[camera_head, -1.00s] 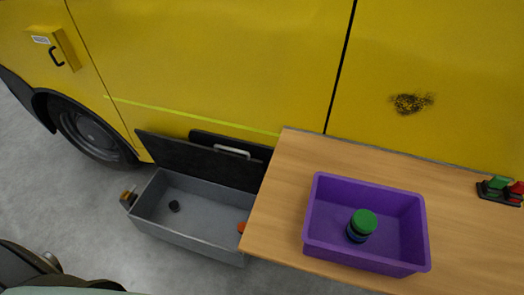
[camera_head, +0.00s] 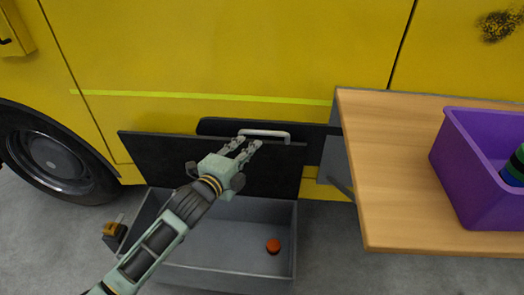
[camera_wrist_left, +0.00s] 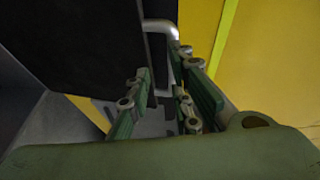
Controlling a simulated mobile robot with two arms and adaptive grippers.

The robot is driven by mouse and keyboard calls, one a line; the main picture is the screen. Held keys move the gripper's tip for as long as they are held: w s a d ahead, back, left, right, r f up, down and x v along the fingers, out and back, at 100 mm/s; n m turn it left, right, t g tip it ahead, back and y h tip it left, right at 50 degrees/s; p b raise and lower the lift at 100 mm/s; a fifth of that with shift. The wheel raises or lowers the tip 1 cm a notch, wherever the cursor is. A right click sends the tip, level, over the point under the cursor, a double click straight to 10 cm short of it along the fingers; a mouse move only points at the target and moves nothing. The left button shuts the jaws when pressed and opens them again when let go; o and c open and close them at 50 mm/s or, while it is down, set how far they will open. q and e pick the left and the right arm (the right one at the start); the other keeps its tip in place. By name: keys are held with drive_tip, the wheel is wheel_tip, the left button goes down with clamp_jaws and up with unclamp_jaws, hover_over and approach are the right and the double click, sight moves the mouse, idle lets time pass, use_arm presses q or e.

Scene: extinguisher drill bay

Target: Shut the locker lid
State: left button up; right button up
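The locker is a grey open-topped box (camera_head: 285,225) low beside the yellow vehicle. Its black lid (camera_head: 150,155) stands raised along the back side, so the locker is open. A pale bar handle (camera_head: 268,133) shows at the lid's top edge, and it also appears in the left wrist view (camera_wrist_left: 160,27). My left gripper (camera_head: 247,146) is in front of the lid, just below the handle. In the left wrist view its fingers (camera_wrist_left: 165,88) are apart, with the lid edge and handle just beyond them. Contact cannot be told. My right gripper is out of view.
An orange-red puck (camera_head: 273,247) lies inside the locker. A wooden table (camera_head: 390,170) with a purple tub (camera_head: 465,180) stands close on the right. A small orange and black latch-like part (camera_head: 115,231) is at the locker's left side. A wheel (camera_head: 50,155) is at left.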

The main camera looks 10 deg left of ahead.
sight(260, 134)
use_arm(q)
drive_tip(key=shift+m+h, duration=0.4)
drive_tip(key=shift+m, duration=0.1)
drive_tip(key=w+d, duration=0.1)
drive_tip(key=w+d+b, duration=0.1)
drive_tip(key=w, duration=0.1)
drive_tip(key=w+d+r, duration=0.1)
drive_tip(key=w, duration=0.1)
drive_tip(key=shift+b, duration=0.35)
drive_tip(key=shift+x, duration=0.9)
drive_tip(key=shift+w+r, duration=0.1)
drive_tip(key=shift+w, duration=0.1)
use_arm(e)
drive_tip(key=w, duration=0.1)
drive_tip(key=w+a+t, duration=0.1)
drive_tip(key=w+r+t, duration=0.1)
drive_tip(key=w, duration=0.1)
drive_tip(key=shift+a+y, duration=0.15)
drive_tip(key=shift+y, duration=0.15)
use_arm(q)
drive_tip(key=shift+c, duration=0.6)
clamp_jaws()
